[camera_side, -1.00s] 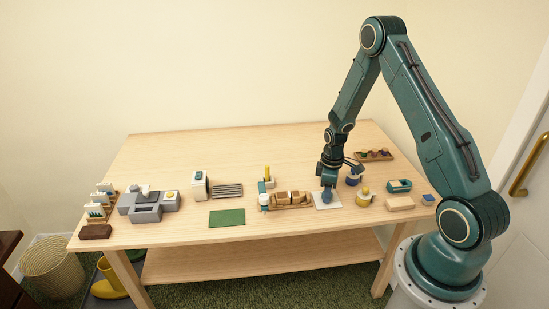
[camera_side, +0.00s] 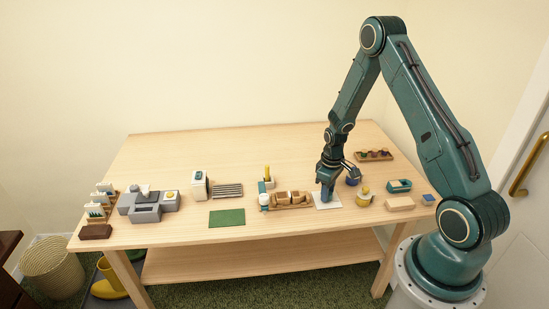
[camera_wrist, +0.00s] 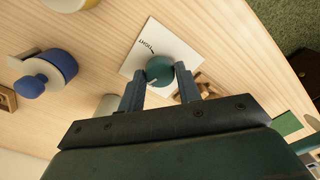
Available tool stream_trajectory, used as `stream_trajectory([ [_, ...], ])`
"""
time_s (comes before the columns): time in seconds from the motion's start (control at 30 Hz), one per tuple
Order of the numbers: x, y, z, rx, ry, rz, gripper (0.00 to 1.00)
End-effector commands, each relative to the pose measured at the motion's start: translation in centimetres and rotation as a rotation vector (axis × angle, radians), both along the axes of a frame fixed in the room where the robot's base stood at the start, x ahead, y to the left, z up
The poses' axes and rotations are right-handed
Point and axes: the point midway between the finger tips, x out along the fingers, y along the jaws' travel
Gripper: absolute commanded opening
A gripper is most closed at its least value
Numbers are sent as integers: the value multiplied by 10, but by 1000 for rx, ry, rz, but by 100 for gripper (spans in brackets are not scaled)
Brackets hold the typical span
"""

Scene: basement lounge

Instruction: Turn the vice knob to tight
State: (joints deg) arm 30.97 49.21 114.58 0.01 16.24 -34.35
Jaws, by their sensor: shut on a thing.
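The vice knob (camera_wrist: 159,70) is a round, dark green knob in the wrist view. It sits on a white square plate (camera_wrist: 133,64) with the printed word TIGHT near its upper edge. A pale mark shows on the knob, but its exact direction is hard to tell. My gripper (camera_wrist: 161,72) has one finger on each side of the knob and is shut on it. In the side view my gripper (camera_side: 326,196) reaches straight down over the white plate (camera_side: 333,205) and hides the knob.
A blue pot (camera_side: 352,181) and a yellow-topped jar (camera_side: 364,197) stand close right of my gripper. A wooden tray (camera_side: 291,199) is close on the left. A teal item (camera_side: 399,185) and a wooden block (camera_side: 400,204) lie farther right.

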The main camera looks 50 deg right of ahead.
Motion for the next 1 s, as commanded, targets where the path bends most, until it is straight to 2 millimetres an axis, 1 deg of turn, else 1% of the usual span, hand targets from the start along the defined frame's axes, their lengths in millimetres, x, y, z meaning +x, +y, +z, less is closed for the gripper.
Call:
stream_trajectory([
  [1.0, 1, 0, 1, 0, -2, -962, 11],
])
